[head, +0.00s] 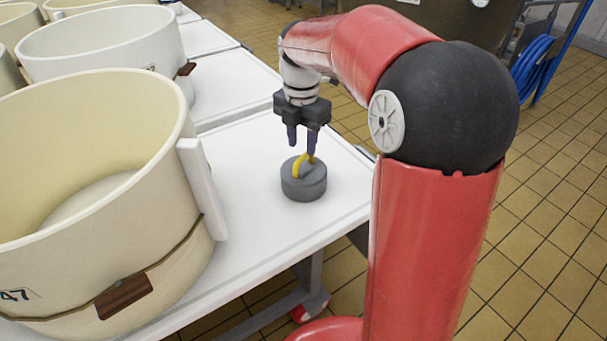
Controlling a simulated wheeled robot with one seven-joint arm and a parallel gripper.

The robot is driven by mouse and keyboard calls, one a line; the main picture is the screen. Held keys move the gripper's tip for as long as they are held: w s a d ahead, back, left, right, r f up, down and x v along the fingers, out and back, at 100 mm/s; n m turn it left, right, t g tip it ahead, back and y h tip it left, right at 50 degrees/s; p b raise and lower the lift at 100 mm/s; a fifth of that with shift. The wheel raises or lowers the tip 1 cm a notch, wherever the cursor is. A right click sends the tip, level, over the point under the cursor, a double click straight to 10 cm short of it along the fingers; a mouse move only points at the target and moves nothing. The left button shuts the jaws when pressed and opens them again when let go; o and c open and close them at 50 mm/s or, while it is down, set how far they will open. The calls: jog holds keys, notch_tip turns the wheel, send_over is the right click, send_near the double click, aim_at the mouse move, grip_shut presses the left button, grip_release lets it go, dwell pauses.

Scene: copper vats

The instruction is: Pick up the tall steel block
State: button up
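My gripper (301,148) points down over the white table (262,200), with its two dark purple fingers spread apart and nothing visible between them. Just below it stands a short, round grey metal-looking block (304,186) with a curved yellow piece (299,167) on its top. The right fingertip overlaps the top of the yellow piece in the picture; I cannot tell whether they touch. I see no clearly tall steel block; the grey one is the only block-like thing on the table.
A large cream vat (95,200) marked 47 fills the left of the table, with a white upright board (202,185) at its side. More vats (105,50) stand on tables behind. A blue hose (533,68) hangs at back right. Tiled floor (545,215) lies open at right.

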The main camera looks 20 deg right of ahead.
aim_at(304, 155)
jog(key=f, duration=0.4)
jog(key=shift+s+d+f, duration=0.15)
jog(key=shift+s+f, duration=0.15)
grip_shut()
jog(key=shift+r, duration=0.15)
dwell(1.0)
